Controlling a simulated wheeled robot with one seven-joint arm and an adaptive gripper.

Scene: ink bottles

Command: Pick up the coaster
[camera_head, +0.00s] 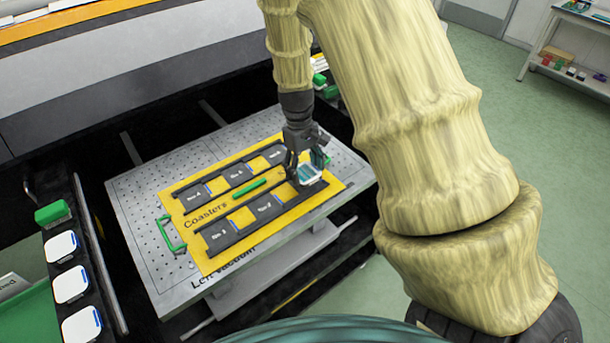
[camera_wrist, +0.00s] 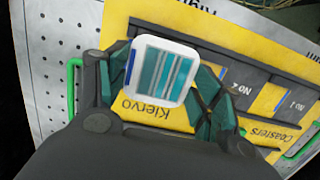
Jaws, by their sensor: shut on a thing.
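The coaster (camera_wrist: 161,72) is a white rounded square with teal and grey stripes and a blue edge mark. In the wrist view it sits between the fingers of my gripper (camera_wrist: 158,88), which is shut on it. In the head view the coaster (camera_head: 309,174) shows at the right end of the yellow Coasters board, just beside my gripper (camera_head: 305,170). I cannot tell whether it is clear of the board. The yellow board (camera_head: 215,257) carries two dark slotted holders (camera_head: 228,240) with labels.
The board lies on a perforated metal table (camera_head: 140,200) with a green handle (camera_head: 170,235) at its left. A green bar (camera_head: 250,189) lies between the holders. Several white coasters (camera_head: 70,285) sit in a rack at the left. A shelf (camera_head: 575,40) stands far right.

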